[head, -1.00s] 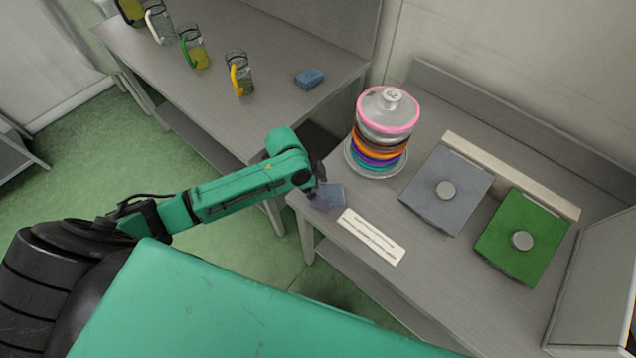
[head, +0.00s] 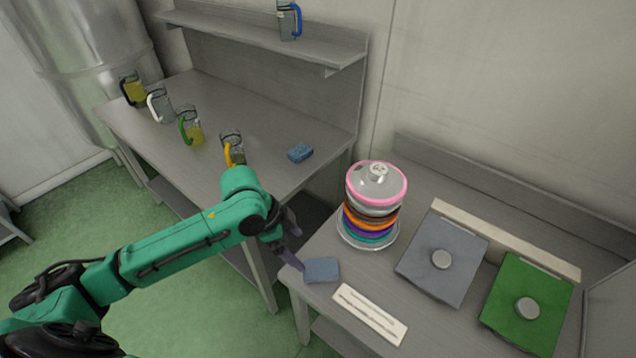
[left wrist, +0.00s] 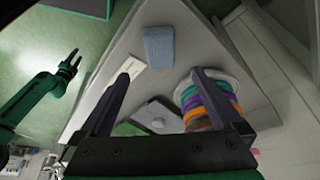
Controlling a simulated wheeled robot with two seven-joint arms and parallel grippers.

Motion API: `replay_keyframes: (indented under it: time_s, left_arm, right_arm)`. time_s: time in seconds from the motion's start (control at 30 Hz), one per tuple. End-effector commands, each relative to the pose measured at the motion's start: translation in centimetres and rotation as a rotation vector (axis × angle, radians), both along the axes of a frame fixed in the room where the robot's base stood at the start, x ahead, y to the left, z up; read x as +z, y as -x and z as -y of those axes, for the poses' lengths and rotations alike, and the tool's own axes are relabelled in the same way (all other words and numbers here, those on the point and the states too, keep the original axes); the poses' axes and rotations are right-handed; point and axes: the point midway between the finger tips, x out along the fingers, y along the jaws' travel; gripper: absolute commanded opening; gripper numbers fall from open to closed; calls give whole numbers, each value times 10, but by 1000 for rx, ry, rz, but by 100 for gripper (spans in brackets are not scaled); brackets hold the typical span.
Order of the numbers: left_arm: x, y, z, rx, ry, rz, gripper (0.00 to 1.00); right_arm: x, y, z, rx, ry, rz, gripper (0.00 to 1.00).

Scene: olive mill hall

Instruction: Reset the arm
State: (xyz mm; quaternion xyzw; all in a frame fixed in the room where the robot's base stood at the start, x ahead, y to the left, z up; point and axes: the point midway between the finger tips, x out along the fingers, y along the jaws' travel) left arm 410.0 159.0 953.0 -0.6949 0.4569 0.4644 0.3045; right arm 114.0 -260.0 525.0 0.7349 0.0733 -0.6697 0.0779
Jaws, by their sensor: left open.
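My left gripper (head: 292,240) is open and empty at the near left corner of the right-hand table, in the head view. A blue sponge (head: 322,270) lies flat on that corner, just right of the fingers. In the left wrist view my open fingers (left wrist: 165,72) frame the tabletop, and the sponge (left wrist: 158,45) lies beyond them, not gripped. My right gripper (left wrist: 72,60) shows small at the left of that view, over the green floor; its jaws are too small to judge. It is out of the head view.
A stack of coloured rings under a pink-rimmed clear lid (head: 376,185) stands near the sponge. A white labelled strip (head: 370,313), grey panel (head: 425,275) and green panel (head: 520,325) lie rightward. Several mugs and another blue sponge (head: 300,153) sit on the back table (head: 190,95).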

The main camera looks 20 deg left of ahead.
Motion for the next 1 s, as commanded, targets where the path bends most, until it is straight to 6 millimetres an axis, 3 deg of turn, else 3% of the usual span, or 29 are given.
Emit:
replay_keyframes:
  time_s: [0.13,0.23,0.37,0.57,0.8,1.0]
  left_arm:
    - [-1,1,2,2,3,0,100]
    - [-7,6,16,33,27,14,100]
    - [-16,17,31,199,70,40,100]
    - [-32,43,-1,576,56,25,100]
    - [-53,108,-70,1006,-80,-57,100]
    - [-129,96,-69,996,-105,-82,100]
  right_arm:
    - [0,0,-1,0,-2,0,50]
    - [0,0,-1,0,-2,0,50]
    - [0,0,-1,0,-2,0,50]
    - [0,1,-1,0,-2,0,50]
    - [0,1,-1,1,-2,-1,50]
    - [-2,1,-1,1,-2,-1,50]
